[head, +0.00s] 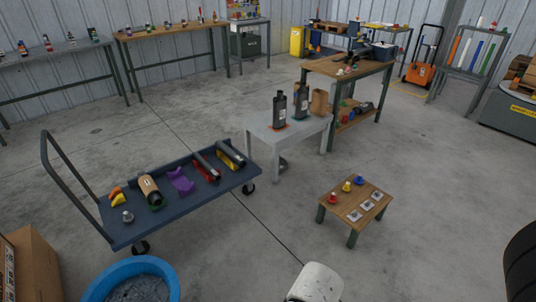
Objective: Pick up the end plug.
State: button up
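A small silver-grey piece with a round top (128,216), which looks like the end plug, stands at the near left corner of the blue flat cart (135,235). Its fine shape is too small to tell. A tan and dark cylinder (150,190), like a muffler body, lies just right of it, apart from it. Orange and yellow wedges (116,196) lie behind it. My gripper is not in view; a white rounded part at the bottom centre seems to be my arm.
The cart also bears a purple cradle (181,182) and dark tubes on red (206,172) and yellow (231,158) cradles. A blue tub (173,280) and a cardboard box (34,262) stand near the cart. A low wooden table (343,207) stands right; open floor lies between.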

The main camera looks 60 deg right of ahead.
aim_at(347, 186)
jog(key=i+l+z, duration=0.3)
jog(key=l, duration=0.25)
jog(key=i+l+z, duration=0.3)
jog(key=l, duration=0.2)
jog(key=i+l, duration=0.3)
jog(key=k+l+z, duration=0.1)
jog(key=l, duration=0.3)
jog(key=k+l+z, duration=0.1)
jog(key=k+l, duration=0.15)
jog(key=l, duration=0.15)
jog(key=k+l+z, duration=0.1)
jog(key=l, duration=0.3)
jog(key=k+l+z, duration=0.15)
jog(key=l, duration=0.25)
jog(key=k+l+z, duration=0.1)
jog(key=l, duration=0.35)
jog(key=k, duration=0.1)
